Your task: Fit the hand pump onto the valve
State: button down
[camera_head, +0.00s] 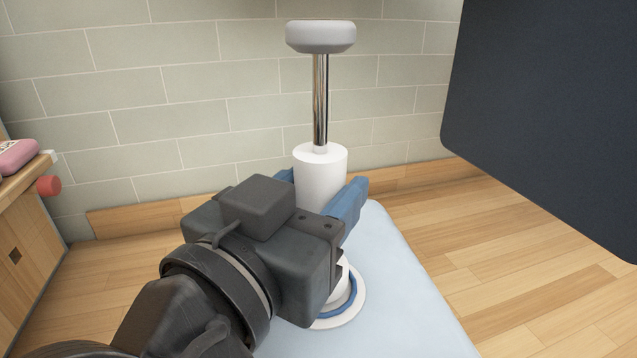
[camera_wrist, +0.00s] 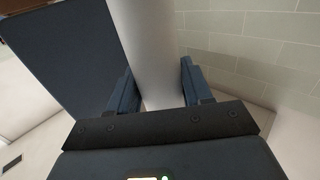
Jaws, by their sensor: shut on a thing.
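The hand pump has a white cylindrical body (camera_head: 320,174), a shiny metal rod and a grey handle (camera_head: 321,37) on top. It stands upright in the head view. My gripper (camera_head: 330,195) is shut on the pump body, with a blue finger on each side; the wrist view also shows the white body (camera_wrist: 150,60) between the fingers. The valve (camera_head: 347,305), a white round fitting with a blue ring, lies on the pale blue bag-like surface (camera_head: 410,285) directly below the pump. My gripper hides the pump's lower end, so I cannot tell whether it touches the valve.
A dark panel (camera_head: 550,110) hangs at the upper right. A wooden cabinet (camera_head: 30,235) with a pink item (camera_head: 17,156) on top stands at the left. A tiled wall (camera_head: 180,90) is behind. Wooden floor (camera_head: 520,270) is clear at right.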

aim_at(320, 152)
jog(key=shift+f+b, duration=0.5)
jog(key=shift+b, duration=0.2)
dwell(1.3)
jog(key=shift+c, duration=2)
grip_release()
jog(key=shift+o, duration=0.4)
jog(key=shift+f, duration=0.1)
jog(key=o, duration=0.3)
jog(key=shift+r, duration=0.2)
jog(key=shift+r+p, duration=2.3)
jog(key=shift+r, duration=1.1)
